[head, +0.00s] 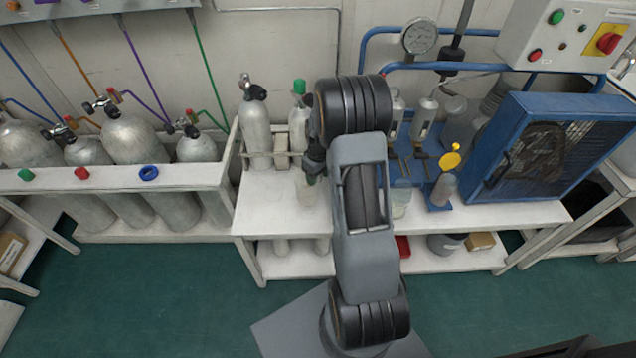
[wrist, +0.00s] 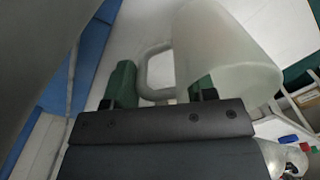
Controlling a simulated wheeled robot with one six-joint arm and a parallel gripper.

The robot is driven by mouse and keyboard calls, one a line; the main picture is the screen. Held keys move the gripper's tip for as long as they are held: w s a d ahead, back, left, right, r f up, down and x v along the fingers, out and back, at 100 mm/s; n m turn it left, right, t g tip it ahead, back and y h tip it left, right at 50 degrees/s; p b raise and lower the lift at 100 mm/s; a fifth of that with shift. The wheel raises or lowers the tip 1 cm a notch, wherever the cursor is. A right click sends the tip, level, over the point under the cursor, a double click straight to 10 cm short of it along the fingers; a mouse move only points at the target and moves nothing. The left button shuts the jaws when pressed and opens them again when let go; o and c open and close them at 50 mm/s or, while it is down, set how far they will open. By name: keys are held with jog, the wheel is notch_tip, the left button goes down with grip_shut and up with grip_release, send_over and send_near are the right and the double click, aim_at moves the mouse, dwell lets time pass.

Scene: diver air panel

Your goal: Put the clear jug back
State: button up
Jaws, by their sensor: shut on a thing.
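The clear jug (wrist: 225,60) is a frosted, see-through vessel with a looped grey handle (wrist: 150,72). In the wrist view it fills the upper right, with its handle between the green fingers of my gripper (wrist: 160,90), which is shut on it. In the head view the jug (head: 306,190) shows faintly just left of my arm, over the white bench (head: 275,205), below my gripper (head: 312,175). My arm hides part of this area. I cannot tell whether the jug's base touches the bench.
A silver cylinder (head: 256,130) and a green-topped cylinder (head: 299,120) stand behind the jug. Another translucent container (head: 401,198) stands right of my arm, near a bottle with a yellow top (head: 445,185). A blue mesh-fronted unit (head: 550,150) fills the right. The bench's front left is clear.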

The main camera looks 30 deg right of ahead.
jog(key=shift+f, duration=1.6)
jog(key=shift+b, duration=0.3)
jog(key=shift+f, duration=0.2)
jog(key=o, duration=1.2)
jog(key=shift+c, duration=0.2)
jog(key=shift+r, duration=0.1)
